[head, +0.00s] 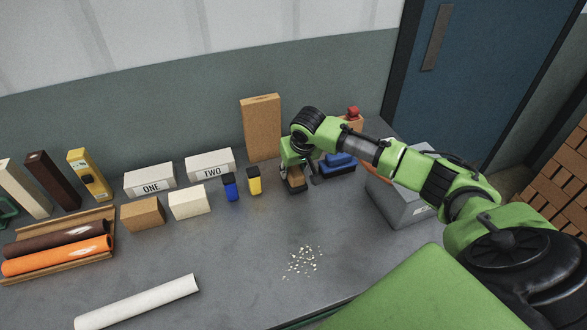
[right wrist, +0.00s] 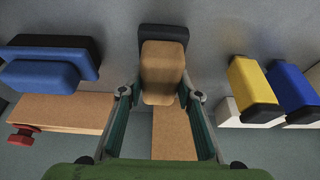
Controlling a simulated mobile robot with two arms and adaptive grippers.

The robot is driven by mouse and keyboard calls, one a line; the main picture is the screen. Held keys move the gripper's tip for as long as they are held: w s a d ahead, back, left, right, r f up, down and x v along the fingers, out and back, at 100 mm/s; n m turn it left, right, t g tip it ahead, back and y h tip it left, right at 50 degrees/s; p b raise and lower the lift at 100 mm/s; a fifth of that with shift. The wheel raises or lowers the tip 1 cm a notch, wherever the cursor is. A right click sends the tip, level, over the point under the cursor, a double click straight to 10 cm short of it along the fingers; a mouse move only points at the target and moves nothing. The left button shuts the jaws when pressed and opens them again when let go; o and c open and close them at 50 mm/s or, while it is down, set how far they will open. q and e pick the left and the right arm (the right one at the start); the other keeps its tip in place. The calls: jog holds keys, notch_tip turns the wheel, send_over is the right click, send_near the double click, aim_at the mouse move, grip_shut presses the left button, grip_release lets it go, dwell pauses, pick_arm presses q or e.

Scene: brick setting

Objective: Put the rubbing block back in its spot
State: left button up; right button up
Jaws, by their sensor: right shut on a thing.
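My right gripper (head: 298,174) is shut on a block with a tan top and a dark base, which I take as the rubbing block (head: 295,184). In the right wrist view the rubbing block (right wrist: 163,65) sits between the two fingers (right wrist: 162,94), its dark base showing past the tan top. It is at or just above the grey bench; I cannot tell if it touches. A blue-topped block with a dark base (head: 338,163) is just right of it; it also shows in the right wrist view (right wrist: 40,72). My left gripper is not in view.
A tall tan brick (head: 262,127) stands behind the gripper. Yellow (head: 254,181) and blue (head: 230,187) dark-ended pieces stand to its left, near blocks marked ONE (head: 150,180) and TWO (head: 210,164). A grey box (head: 405,205) is at the right. Pale crumbs (head: 302,262) lie in front.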

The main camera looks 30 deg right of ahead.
jog(key=shift+f, duration=0.15)
jog(key=shift+f, duration=0.2)
jog(key=o, duration=1.1)
jog(key=shift+c, duration=0.2)
jog(key=shift+r, duration=0.1)
jog(key=v, duration=1.2)
jog(key=shift+b, duration=0.4)
jog(key=shift+s, duration=0.1)
